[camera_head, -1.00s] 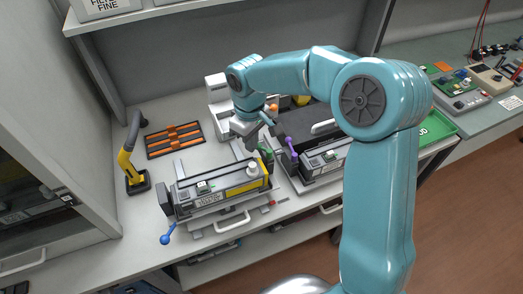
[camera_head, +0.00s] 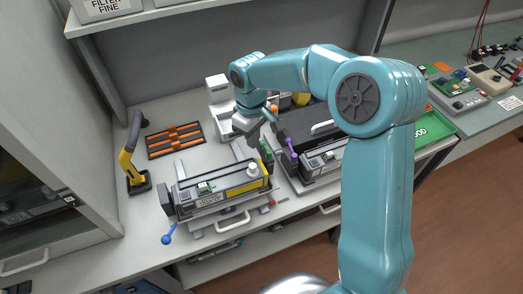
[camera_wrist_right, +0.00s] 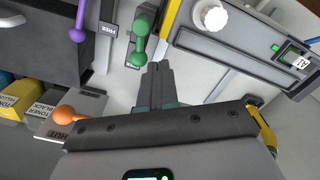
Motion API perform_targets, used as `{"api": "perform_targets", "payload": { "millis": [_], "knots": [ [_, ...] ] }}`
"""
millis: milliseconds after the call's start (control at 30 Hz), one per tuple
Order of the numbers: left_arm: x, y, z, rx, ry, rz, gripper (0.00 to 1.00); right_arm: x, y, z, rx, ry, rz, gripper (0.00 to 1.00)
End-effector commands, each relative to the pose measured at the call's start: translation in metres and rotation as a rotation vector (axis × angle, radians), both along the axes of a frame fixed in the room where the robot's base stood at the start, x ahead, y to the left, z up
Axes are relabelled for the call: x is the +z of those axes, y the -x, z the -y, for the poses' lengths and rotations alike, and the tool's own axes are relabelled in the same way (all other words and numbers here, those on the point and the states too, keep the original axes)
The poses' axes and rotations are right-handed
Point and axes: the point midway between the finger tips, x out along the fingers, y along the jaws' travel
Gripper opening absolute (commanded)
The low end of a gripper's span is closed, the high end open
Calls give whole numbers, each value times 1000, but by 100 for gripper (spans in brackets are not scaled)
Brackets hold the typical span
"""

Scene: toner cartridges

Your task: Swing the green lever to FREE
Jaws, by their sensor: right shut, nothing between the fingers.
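The green lever (camera_head: 266,156) stands at the right end of the cartridge unit with the yellow stripe (camera_head: 222,188) in the head view. In the right wrist view, the green lever (camera_wrist_right: 140,40) shows two rounded knobs on a short shaft, beside the yellow edge. My right gripper (camera_head: 254,143) is above and behind that end of the unit. In the wrist view my right gripper (camera_wrist_right: 158,70) is shut and empty, its tips just below the lever's lower knob; contact cannot be told. A small label (camera_wrist_right: 107,30) is beside the lever, possibly reading FREE. My left gripper is not in view.
A purple lever (camera_head: 291,150) and a dark unit (camera_head: 307,128) stand close on the right. An orange knob (camera_wrist_right: 65,114) is at lower left in the wrist view. A blue-knobbed lever (camera_head: 167,238) is at front left. A yellow-handled tool (camera_head: 132,160) stands further left.

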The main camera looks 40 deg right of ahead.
Motion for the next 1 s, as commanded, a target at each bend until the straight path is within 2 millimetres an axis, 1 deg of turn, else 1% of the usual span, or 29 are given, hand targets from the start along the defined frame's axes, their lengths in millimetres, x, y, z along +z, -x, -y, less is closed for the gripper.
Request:
{"api": "perform_targets", "payload": {
  "millis": [33, 400, 700, 1000],
  "knots": [
    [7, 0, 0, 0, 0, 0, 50, 8, 0, 0, 0, 0, 1, 0],
    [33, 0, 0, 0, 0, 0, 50, 41, 0, 0, 0, 0, 1, 0],
    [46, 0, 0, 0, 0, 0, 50, 65, 0, 0, 1, 0, 1, 0],
    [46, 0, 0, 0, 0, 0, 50, 65, 0, 0, 0, 0, 1, 0]
  ]
}}
